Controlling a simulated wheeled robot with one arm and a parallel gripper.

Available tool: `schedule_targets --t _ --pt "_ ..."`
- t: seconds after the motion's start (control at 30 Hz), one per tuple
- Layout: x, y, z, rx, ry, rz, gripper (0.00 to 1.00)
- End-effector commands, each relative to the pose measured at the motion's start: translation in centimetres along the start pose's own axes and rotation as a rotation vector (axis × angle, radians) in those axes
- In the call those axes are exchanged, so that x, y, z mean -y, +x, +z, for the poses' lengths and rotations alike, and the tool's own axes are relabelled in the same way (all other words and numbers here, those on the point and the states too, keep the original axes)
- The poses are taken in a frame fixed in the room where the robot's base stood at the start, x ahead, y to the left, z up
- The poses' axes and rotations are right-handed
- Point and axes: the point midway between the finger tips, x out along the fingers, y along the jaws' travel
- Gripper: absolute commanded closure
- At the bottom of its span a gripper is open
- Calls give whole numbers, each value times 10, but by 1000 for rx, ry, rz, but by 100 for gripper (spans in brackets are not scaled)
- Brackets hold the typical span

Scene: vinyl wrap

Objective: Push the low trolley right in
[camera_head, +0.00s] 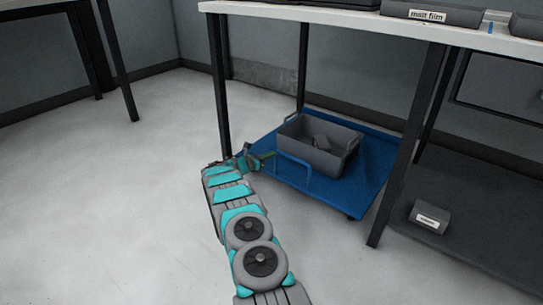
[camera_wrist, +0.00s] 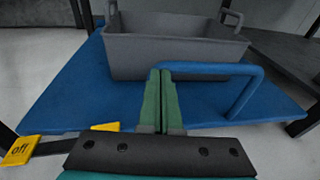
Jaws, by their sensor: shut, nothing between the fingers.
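My gripper (camera_head: 268,157) is at the trolley's near left, close to the handle. In the wrist view the trolley deck (camera_wrist: 70,95) fills the middle, and my shut, empty fingers (camera_wrist: 161,75) overlap the handle (camera_wrist: 250,90). I cannot tell whether they touch it. The fingertips hide part of the handle.
The table (camera_head: 300,14) has dark legs, one (camera_head: 219,90) left of the trolley and one (camera_head: 398,160) to its right. A small labelled grey box (camera_head: 429,217) lies on a dark low surface at right. Open floor (camera_head: 110,210) lies at left. A yellow tag (camera_wrist: 20,150) shows at lower left.

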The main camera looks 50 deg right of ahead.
Motion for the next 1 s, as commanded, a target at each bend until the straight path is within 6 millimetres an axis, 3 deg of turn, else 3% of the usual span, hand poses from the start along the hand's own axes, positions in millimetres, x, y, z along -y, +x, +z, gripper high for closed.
schedule_targets --t 0.13,0.5,0.7,1.0 --pt "-14 -40 -3 -3 -5 17 100" --pt "-15 -117 -3 -4 -5 20 100" --pt "-14 -136 -4 -4 -5 16 100" --pt "-14 -140 -3 -4 -3 16 100"
